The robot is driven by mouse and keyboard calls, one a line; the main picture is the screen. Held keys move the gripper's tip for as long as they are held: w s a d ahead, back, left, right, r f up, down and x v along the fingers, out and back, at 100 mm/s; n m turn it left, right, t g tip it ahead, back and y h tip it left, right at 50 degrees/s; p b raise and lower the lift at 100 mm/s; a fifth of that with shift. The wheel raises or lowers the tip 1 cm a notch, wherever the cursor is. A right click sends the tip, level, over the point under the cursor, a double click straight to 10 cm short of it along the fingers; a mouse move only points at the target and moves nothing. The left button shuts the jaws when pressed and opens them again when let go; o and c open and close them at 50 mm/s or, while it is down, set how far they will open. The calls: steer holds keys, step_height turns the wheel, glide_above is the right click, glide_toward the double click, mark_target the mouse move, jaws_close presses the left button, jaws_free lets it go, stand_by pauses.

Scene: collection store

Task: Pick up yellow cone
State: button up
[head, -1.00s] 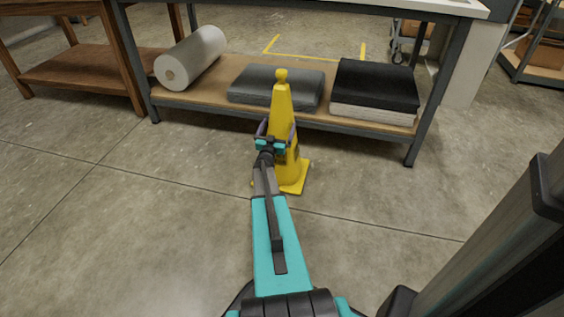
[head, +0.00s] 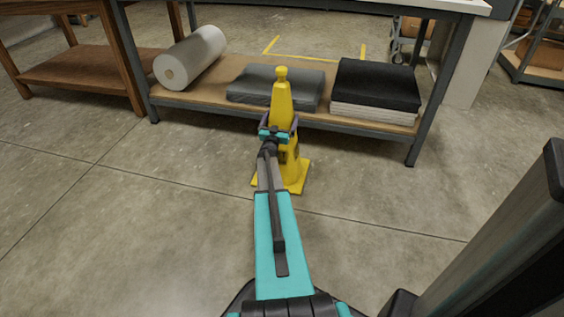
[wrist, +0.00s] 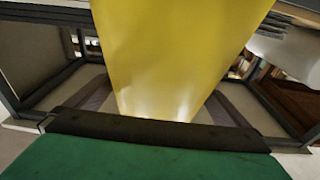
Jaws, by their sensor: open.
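The yellow cone (head: 281,98) stands upright on the concrete floor in front of the workbench, with a square base (head: 295,178) and a knob on top. My gripper (head: 279,122) is open at the cone's upper-middle part, with one finger on either side of it. In the wrist view the cone (wrist: 170,60) fills the middle between the fingers, close to the palm. My arm hides part of the cone's lower body. Whether the fingers touch the cone cannot be told.
Behind the cone, the workbench's lower shelf (head: 225,75) holds a white roll (head: 195,55), a grey folded pad (head: 277,87) and a black-topped stack (head: 376,90). A wooden table (head: 80,70) stands at the left. The floor (head: 100,215) on both sides is clear.

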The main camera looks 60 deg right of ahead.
stand_by(0.4)
steer(key=c, duration=1.9)
steer(key=shift+r, duration=0.15)
steer(key=shift+c, duration=0.4)
